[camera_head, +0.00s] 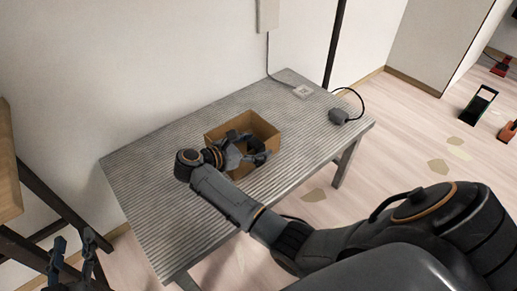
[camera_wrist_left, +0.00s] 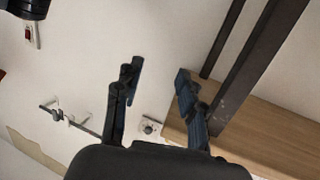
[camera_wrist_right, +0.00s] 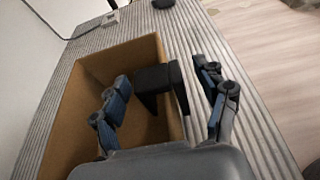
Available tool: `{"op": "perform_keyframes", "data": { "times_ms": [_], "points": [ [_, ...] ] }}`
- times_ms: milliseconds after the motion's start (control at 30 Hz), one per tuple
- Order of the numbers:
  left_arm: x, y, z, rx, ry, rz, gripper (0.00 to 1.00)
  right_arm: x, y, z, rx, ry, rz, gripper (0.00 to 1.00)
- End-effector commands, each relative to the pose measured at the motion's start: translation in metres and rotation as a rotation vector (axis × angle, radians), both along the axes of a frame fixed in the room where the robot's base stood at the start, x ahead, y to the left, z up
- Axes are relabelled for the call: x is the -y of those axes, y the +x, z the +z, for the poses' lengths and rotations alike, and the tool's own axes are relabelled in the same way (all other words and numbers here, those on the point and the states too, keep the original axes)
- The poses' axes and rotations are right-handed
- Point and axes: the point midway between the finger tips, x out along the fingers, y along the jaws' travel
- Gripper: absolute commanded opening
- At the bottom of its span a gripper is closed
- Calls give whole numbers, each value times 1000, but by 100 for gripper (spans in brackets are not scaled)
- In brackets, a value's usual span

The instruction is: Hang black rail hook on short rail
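A black rail hook (camera_wrist_right: 155,80) is in the cardboard box (camera_wrist_right: 62,125) on the table, in the right wrist view. My right gripper (camera_wrist_right: 163,75) is open over the box, with one finger on each side of the hook and gaps visible. In the head view my right gripper (camera_head: 252,148) covers much of the box (camera_head: 262,128), so the hook cannot be made out there. My left gripper (camera_wrist_left: 158,72) is open and empty. In the left wrist view a thin dark rail (camera_wrist_left: 78,124) on small mounts shows on the pale wall, likely the short rail.
The ridged grey table (camera_head: 145,185) is mostly clear around the box. A white socket (camera_head: 302,91) and a dark plug (camera_head: 339,116) with a cable lie at its far right. A wooden piece on dark legs (camera_head: 45,190) stands at the left.

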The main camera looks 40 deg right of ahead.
Motion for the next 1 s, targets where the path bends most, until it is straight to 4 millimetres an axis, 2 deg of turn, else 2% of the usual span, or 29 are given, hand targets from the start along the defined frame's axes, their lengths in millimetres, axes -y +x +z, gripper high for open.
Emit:
{"op": "perform_keyframes", "data": {
  "times_ms": [33,200,233,600,767,1000],
  "points": [
    [-1,0,0,0,3,1,40,0,0,0,0,0,0,63],
    [-3,0,0,1,6,3,40,0,0,0,0,0,0,29],
    [-3,0,0,1,6,3,40,0,0,0,0,0,0,28],
    [-3,0,-1,-7,8,2,40,0,0,5,2,1,0,27],
    [-7,-8,-24,-141,41,8,40,0,0,25,4,2,0,27],
    [-20,-34,-66,-396,101,25,40,-1,1,69,4,2,1,27]
  ]
}}
